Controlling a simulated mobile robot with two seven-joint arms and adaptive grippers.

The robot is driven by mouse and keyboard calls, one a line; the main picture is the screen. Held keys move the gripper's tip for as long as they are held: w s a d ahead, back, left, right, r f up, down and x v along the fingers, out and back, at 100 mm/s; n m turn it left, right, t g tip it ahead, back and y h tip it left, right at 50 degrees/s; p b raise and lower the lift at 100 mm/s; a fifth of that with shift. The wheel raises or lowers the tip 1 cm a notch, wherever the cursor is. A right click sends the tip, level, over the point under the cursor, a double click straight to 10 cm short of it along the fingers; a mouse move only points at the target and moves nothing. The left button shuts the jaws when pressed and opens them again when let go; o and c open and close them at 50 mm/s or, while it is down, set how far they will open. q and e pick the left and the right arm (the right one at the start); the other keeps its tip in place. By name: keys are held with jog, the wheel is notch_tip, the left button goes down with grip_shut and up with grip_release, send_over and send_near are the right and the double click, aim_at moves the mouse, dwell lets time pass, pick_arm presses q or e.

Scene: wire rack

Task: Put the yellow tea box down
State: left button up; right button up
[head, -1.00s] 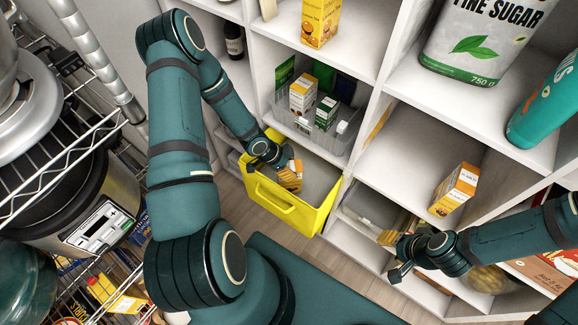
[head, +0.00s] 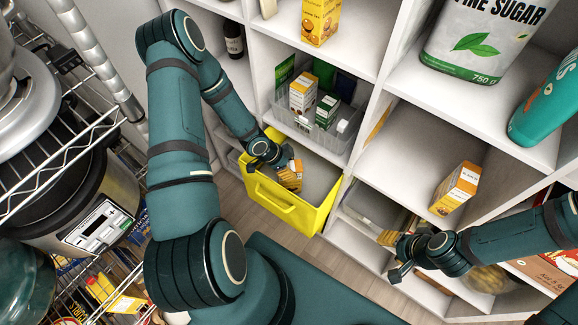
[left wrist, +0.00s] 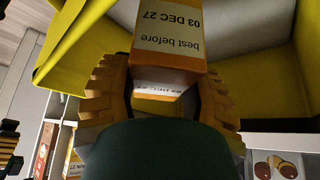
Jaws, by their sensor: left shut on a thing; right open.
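The yellow tea box (left wrist: 168,45), orange-yellow with a white "best before" label, sits between the fingers of my left gripper (left wrist: 160,100) in the left wrist view. In the head view my left gripper (head: 289,178) is shut on it inside the open yellow bin (head: 288,212), near the bin's back left side. Only a small part of the box (head: 298,166) shows there. I cannot tell whether it touches the bin's floor. My right gripper (head: 390,255) is open and empty in front of the lower right shelves.
A clear bin (head: 340,142) with several small boxes stands above the yellow bin. An orange and white box (head: 456,188) stands on the right shelf. A wire rack (head: 75,150) with a cooker (head: 95,225) is close on the left. The yellow bin's right part looks empty.

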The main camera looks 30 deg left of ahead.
pick_arm(q)
jog(key=shift+f, duration=0.3)
jog(key=o, duration=1.4)
jog(key=shift+c, duration=0.2)
